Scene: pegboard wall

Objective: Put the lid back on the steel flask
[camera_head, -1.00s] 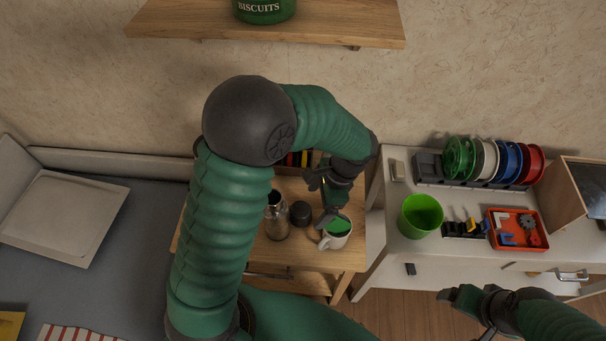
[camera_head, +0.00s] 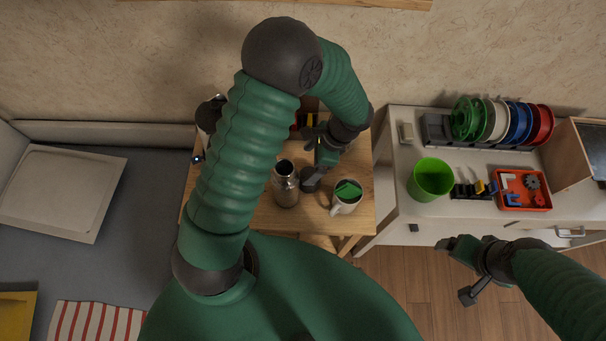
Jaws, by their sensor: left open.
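The steel flask (camera_head: 285,188) stands upright on the small wooden table, its mouth uncovered and dark. The dark round lid (camera_head: 311,180) sits just to the right of the flask, partly covered by my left gripper. My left gripper (camera_head: 317,160) is open, reaching down from the bent arm above, at or just over the lid. I cannot tell whether it touches the lid. My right gripper (camera_head: 458,270) is open and empty, out over the floor in front of the white cabinet.
A white mug (camera_head: 346,201) with green inside stands close right of the lid. Dark and coloured items sit at the table's back, partly behind my arm. The white cabinet (camera_head: 405,178) at right holds a green cup (camera_head: 431,179), coloured spools and a red tray (camera_head: 524,205).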

